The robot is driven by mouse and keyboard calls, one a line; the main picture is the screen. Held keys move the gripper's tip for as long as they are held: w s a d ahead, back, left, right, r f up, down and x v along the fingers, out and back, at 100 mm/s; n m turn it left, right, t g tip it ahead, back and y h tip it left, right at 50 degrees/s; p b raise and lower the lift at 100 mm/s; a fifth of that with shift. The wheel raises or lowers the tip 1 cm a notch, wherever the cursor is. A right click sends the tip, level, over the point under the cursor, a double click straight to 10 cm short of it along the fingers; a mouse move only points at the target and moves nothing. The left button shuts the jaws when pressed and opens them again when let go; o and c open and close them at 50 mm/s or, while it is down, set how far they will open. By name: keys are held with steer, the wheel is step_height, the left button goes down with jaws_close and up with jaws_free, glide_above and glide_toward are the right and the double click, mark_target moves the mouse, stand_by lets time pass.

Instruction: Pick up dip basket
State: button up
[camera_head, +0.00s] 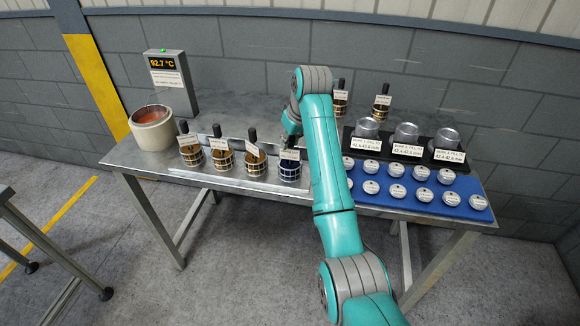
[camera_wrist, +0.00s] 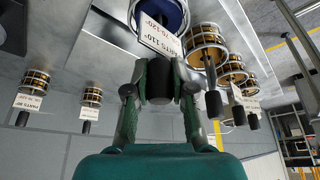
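The dip basket (camera_wrist: 176,10) at my gripper has a blue inside, a metal cage and a white label. In the head view this basket (camera_head: 290,172) is the rightmost of the front row on the steel table, standing upright. My gripper (camera_wrist: 160,80) has a finger on each side of its black handle (camera_wrist: 160,88), and the fingers appear closed against it. In the head view my gripper (camera_head: 290,141) is above the basket, partly hidden by my wrist. Three other front-row baskets, one of them the nearest (camera_head: 255,162), hold amber or brown contents.
Two more baskets (camera_head: 339,101) stand behind my arm. A dark rack with metal cups (camera_head: 405,140) and a blue mat (camera_head: 440,207) with several white-topped round pieces are at right. A round pot (camera_head: 152,130) and a temperature display (camera_head: 170,80) stand at left.

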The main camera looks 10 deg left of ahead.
jaws_close()
steer(key=shift+w+r, duration=0.1)
steer(key=shift+r, duration=0.1)
steer(key=shift+r, duration=0.1)
